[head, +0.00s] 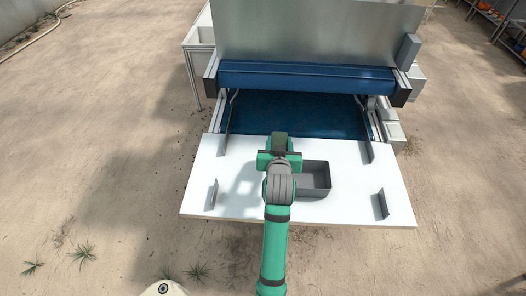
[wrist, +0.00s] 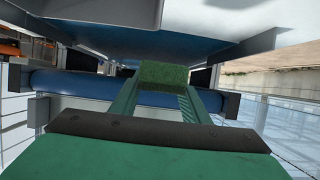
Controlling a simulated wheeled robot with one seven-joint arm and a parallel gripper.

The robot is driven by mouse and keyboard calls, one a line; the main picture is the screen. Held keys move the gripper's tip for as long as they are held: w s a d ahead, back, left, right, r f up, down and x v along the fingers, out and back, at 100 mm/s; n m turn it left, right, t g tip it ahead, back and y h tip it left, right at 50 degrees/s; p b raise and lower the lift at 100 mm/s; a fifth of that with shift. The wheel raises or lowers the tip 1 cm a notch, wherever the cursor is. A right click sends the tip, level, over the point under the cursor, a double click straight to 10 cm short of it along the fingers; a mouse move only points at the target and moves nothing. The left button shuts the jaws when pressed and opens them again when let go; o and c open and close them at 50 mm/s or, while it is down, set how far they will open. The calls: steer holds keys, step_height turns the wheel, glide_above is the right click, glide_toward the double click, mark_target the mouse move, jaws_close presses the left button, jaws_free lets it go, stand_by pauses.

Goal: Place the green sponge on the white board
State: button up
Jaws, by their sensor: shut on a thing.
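The green sponge (head: 279,140) shows as a small dark green block at the far end of my gripper in the head view. In the wrist view the sponge (wrist: 163,74) sits between the fingertips. My gripper (head: 279,148) is shut on it. The white board (head: 350,208) lies flat in front of the machine. In the head view the sponge appears over the board's far edge, by the blue belt. I cannot tell its exact height, but no contact with the board shows. My arm hides part of the board's middle.
A grey open tray (head: 316,192) stands on the board just right of my arm. Upright metal plates stand near the board's left (head: 213,194) and right (head: 382,204) sides. The blue belt and roller (head: 305,78) lie behind. The board's left part is clear.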

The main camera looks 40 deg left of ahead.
mark_target(256, 150)
steer(key=a+f, duration=0.3)
steer(key=a, duration=0.2)
steer(key=shift+s+a, duration=0.3)
steer(key=shift+s, duration=0.05)
steer(key=a+f, duration=0.1)
steer(key=f, duration=0.1)
steer(key=a+f, duration=0.2)
steer(key=shift+s+a+f, duration=0.15)
steer(key=shift+s+a, duration=0.05)
steer(key=shift+a, duration=0.05)
steer(key=shift+a+f, duration=0.2)
steer(key=shift+f, duration=0.8)
steer(key=shift+a+f, duration=0.15)
steer(key=shift+f, duration=0.85)
steer(key=shift+f, duration=0.1)
steer(key=o, duration=1)
